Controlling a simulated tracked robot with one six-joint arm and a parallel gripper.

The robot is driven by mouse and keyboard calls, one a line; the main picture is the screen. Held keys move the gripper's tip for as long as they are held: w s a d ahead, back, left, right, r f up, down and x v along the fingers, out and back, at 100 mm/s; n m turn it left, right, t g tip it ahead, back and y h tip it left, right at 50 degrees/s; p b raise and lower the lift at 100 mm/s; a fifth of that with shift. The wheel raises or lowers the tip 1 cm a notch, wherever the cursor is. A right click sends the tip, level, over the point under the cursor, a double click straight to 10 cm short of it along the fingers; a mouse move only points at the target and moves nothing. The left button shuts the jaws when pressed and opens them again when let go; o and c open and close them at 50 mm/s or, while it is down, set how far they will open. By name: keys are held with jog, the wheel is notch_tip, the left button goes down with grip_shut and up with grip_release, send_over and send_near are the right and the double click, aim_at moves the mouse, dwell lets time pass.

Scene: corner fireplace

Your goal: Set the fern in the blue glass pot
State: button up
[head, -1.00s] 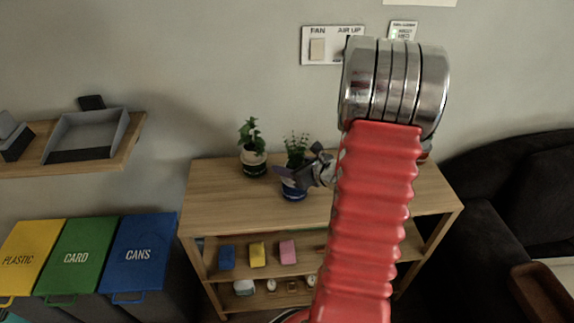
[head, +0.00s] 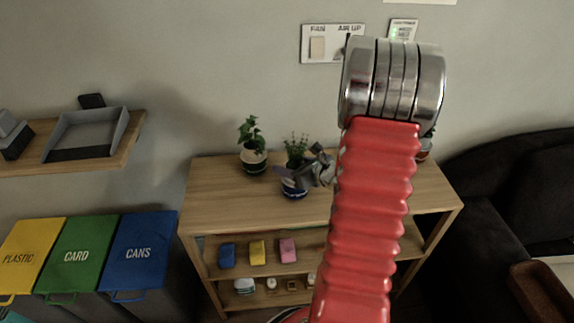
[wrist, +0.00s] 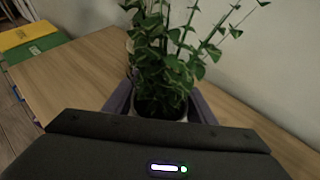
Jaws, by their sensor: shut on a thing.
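I cannot tell whether the pot's base touches the wood. A second plant (head: 251,132) in a dark pot with a pale band (head: 253,162) stands to the left, apart from the gripper.
Another pot (head: 426,150) at the right is mostly hidden behind my red arm. Lower shelves hold blue, yellow and pink blocks (head: 288,249) and small items. Yellow, green and blue bins (head: 138,253) stand left. A dark sofa (head: 510,190) is right. The top's left front is clear.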

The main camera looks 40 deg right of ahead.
aim_at(296, 161)
jog(key=o, duration=0.9)
jog(key=shift+c, duration=0.2)
jog(key=shift+s, duration=0.15)
jog(key=v, duration=1.3)
jog(key=shift+s, duration=0.25)
